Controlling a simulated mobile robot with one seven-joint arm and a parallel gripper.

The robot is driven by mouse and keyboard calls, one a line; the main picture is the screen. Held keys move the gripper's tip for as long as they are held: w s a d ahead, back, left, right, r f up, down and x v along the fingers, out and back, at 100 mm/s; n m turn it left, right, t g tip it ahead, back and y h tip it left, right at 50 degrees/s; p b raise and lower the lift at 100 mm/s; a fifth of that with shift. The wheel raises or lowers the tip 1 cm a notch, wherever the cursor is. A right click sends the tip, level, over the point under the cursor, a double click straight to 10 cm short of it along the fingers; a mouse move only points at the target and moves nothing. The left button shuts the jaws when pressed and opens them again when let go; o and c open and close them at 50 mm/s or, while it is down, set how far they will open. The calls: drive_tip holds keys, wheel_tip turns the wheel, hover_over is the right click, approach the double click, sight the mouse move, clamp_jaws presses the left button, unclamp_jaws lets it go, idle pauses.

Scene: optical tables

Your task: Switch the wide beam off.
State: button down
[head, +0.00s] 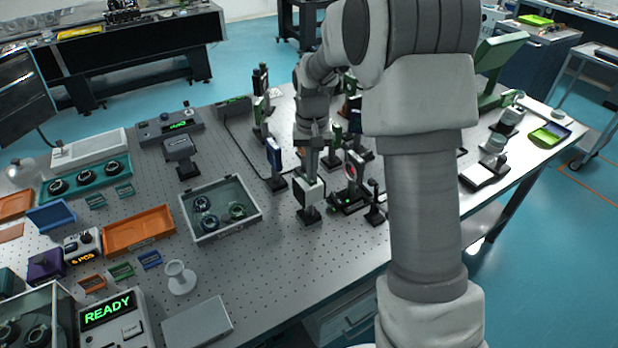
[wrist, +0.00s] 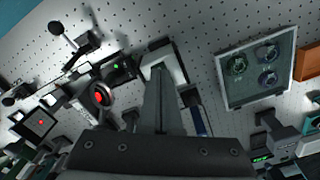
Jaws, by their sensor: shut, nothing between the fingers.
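My gripper (head: 313,172) points down at a small white-faced box (head: 311,194) on a dark post, near the table's front edge. Its fingers are shut and empty. In the wrist view the shut fingertips (wrist: 160,72) lie over the dark top of the white-edged box (wrist: 176,58); I cannot tell whether they touch it. Beside it, a round mount (head: 350,172) has a red glow, which also shows in the wrist view (wrist: 99,96). A base with green lights (head: 338,202) sits below that mount. No beam line or switch label is readable.
A blue-faced post (head: 274,154) stands left of my gripper, and other optics crowd behind and right of it. A glass-lidded case (head: 222,210) lies to the left. The perforated table (head: 290,255) is clear in front. A READY box (head: 108,312) stands at bottom left.

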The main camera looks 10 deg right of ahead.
drive_tip(key=shift+f, duration=0.35)
drive_tip(key=shift+r+p, duration=2.4)
drive_tip(key=shift+r, duration=1.1)
drive_tip(key=s+r+n+t, duration=0.1)
drive_tip(key=s+r+t, duration=0.2)
drive_tip(key=s+r, duration=0.95)
drive_tip(key=s+r+n+t, duration=0.1)
drive_tip(key=s+r+t, duration=0.1)
drive_tip(key=s, duration=1.2)
drive_tip(key=shift+s+r+t, duration=0.2)
drive_tip(key=shift+s+t, duration=0.05)
drive_tip(key=shift+t, duration=0.05)
